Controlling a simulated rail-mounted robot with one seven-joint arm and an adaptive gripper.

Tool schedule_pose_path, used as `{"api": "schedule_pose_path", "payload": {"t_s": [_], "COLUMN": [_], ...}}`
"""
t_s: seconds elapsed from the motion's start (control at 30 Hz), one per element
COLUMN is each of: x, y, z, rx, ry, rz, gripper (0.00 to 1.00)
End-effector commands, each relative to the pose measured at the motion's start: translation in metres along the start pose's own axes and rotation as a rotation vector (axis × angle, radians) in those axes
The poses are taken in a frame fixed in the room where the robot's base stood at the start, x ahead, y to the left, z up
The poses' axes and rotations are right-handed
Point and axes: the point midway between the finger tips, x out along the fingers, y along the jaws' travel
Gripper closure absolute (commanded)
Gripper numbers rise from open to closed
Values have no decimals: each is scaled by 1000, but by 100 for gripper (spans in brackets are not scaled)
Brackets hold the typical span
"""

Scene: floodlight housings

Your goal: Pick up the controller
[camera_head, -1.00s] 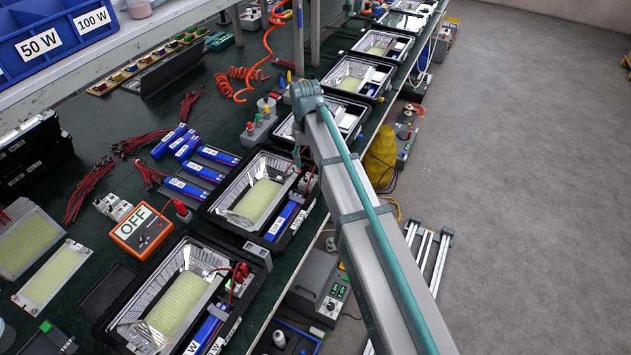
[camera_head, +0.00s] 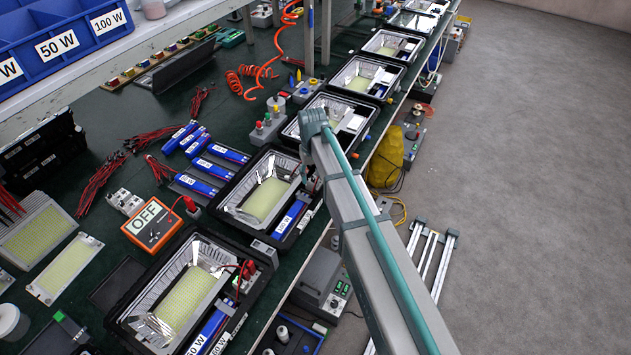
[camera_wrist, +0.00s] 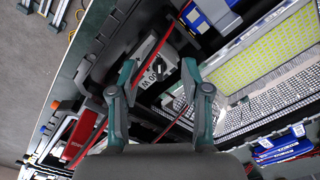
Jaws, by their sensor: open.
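A small grey-white box (camera_wrist: 156,62) with a dark-lettered wattage label and red wires beside it lies between my fingers in the wrist view; I take it as the controller. It sits in a black floodlight housing (camera_wrist: 93,62). My gripper (camera_wrist: 157,72) is open, its two teal fingers on either side of the box; I cannot tell whether they touch it. In the head view my arm reaches over the edge of a housing (camera_head: 222,203) with a yellow LED panel (camera_head: 264,198), and my fingers are mostly hidden behind it.
A blue labelled module (camera_head: 289,219) lies in the same housing. More housings line the green bench (camera_head: 98,213) in front and behind. An orange OFF box (camera_head: 152,224) and several blue modules (camera_head: 196,187) are to the left. Open floor (camera_head: 540,180) is right.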

Motion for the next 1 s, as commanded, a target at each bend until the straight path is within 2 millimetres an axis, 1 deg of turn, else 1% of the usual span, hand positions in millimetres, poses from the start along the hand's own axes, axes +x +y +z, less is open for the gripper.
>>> {"api": "schedule_pose_path", "payload": {"t_s": [0.1, 0.2, 0.5, 0.57, 0.7, 0.73, 1.0], "x": [12, 19, 23, 23, 23, 22, 21], "y": [0, 0, 0, 0, 0, 0, 0], "z": [0, 0, 0, 0, 0, 0, 0], "rx": [0, 0, 0, 0, 0, 0, 0], "ry": [-2, -2, 0, 0, 0, 0, 0], "rz": [0, 0, 0, 0, 0, 0, 0], "gripper": [53, 53, 53, 63, 86, 88, 88]}}
